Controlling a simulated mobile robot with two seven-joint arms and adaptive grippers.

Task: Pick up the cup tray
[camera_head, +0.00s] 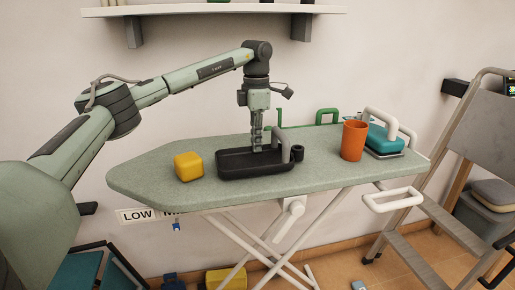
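The black cup tray (240,172) lies on the grey-green ironing board (140,182), near its middle. It is a shallow oblong tray with a raised rim. A small black round piece stands at its right end. My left gripper (256,149) points straight down over the tray, its fingertips at or just inside the far part of the rim. I cannot tell if they touch the tray. The fingers are seen edge-on, so their gap is hidden. My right gripper is not in view.
A yellow block (188,166) sits left of the tray. An orange cup (354,140) and a teal iron (383,140) with a white handle stand to the right. Green handles (327,116) rise at the board's back edge. A grey stepladder (450,150) stands at right; a wall shelf (215,9) hangs above.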

